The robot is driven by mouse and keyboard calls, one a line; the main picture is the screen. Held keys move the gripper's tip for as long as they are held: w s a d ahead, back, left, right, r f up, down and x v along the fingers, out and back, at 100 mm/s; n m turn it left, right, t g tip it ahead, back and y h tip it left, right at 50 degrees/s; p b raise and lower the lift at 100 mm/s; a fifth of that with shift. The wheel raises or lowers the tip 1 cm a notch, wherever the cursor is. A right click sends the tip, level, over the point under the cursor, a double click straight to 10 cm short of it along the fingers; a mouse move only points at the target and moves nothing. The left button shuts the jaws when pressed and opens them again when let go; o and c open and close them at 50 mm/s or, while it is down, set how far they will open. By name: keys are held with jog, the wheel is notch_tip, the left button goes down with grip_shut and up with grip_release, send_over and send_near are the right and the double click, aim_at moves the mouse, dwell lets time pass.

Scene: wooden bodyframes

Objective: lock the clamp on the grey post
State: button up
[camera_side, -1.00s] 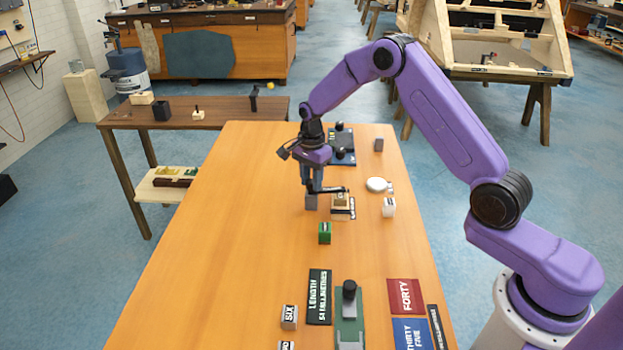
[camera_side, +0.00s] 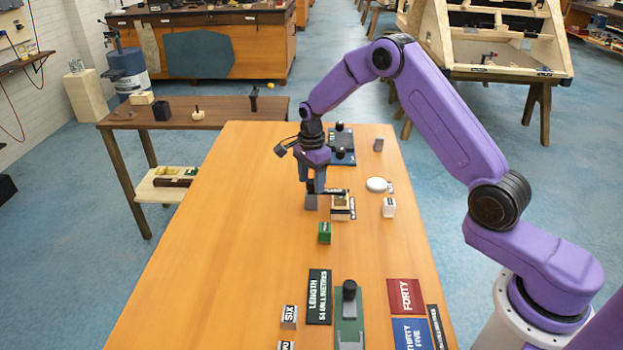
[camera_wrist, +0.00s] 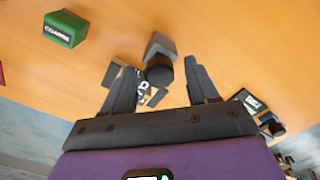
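A grey block-like post (camera_side: 311,202) stands on the table just below my gripper (camera_side: 314,188) in the side view. In the wrist view the grey post (camera_wrist: 160,45) has a dark round knob (camera_wrist: 159,73) in front of it, probably part of the clamp. A dark bar (camera_side: 336,191) runs right from near the fingers, over a small wooden fixture (camera_side: 341,203). My gripper (camera_wrist: 162,85) is open in the wrist view, with the knob between its two separated fingers. Whether either finger touches it cannot be told. The clamp's lock state is unclear.
A green labelled block (camera_side: 325,232) stands in front of the post. A white block (camera_side: 389,207) and a round white disc (camera_side: 377,184) are to the right. A dark blue fixture with black knobs (camera_side: 341,153) is behind. The table's left side (camera_side: 220,230) is clear.

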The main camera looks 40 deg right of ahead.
notch_tip(320, 180, up, 17)
jog(key=shift+r, duration=0.2)
dwell(0.7)
jog(key=s+a+r+n, duration=0.1)
jog(key=s+a+n, duration=0.4)
jog(key=s+n, duration=0.35)
jog(key=s+a+r+n, duration=0.1)
jog(key=s+a+n, duration=0.55)
jog(key=s, duration=0.35)
jog(key=s+d+f+n, duration=0.2)
jog(key=s+d+n, duration=0.1)
jog(key=s+n, duration=0.5)
jog(key=s+d+f+n, duration=0.2)
jog(key=s+n, duration=0.5)
jog(key=s, duration=0.8)
jog(key=shift+d+f+n, duration=0.2)
jog(key=shift+d+n, duration=0.2)
jog(key=shift+d, duration=0.2)
